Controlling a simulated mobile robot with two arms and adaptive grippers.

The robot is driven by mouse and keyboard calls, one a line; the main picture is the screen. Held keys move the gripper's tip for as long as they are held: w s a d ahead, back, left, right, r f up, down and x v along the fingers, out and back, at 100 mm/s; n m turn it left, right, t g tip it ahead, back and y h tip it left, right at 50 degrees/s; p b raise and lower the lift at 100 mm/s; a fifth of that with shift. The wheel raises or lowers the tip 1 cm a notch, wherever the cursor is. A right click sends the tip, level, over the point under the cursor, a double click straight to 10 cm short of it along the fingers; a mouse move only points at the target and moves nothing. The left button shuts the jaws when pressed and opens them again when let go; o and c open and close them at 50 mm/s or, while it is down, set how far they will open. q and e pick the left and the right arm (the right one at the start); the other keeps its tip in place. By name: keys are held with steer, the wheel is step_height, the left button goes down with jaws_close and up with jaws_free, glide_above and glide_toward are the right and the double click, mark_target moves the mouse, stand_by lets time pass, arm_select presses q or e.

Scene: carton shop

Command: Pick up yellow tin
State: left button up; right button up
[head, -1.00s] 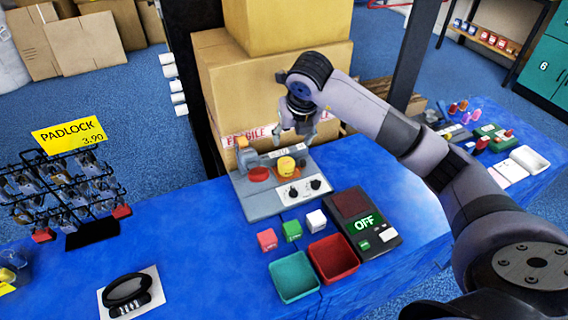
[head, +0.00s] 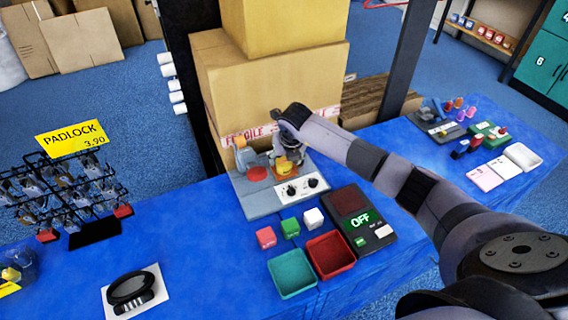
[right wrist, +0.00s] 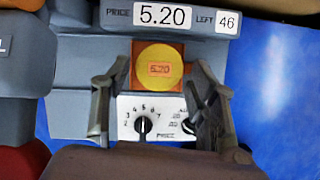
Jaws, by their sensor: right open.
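In the head view the tin (head: 284,169) is partly hidden behind my right gripper (head: 288,157). The fingers look apart from the tin. My left gripper is not in view.
The machine has dials (right wrist: 143,124) and a red button (head: 257,174). Red (head: 266,237), green (head: 290,228) and white (head: 313,217) cubes, a teal tray (head: 275,262) and a red tray (head: 313,246) stand in front. Cartons (head: 262,80) stand behind. A padlock rack (head: 60,195) is at left.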

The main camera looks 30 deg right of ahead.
steer(key=shift+x, duration=1.1)
steer(key=shift+c, duration=0.5)
steer(key=c, duration=1)
steer(key=shift+r, duration=0.1)
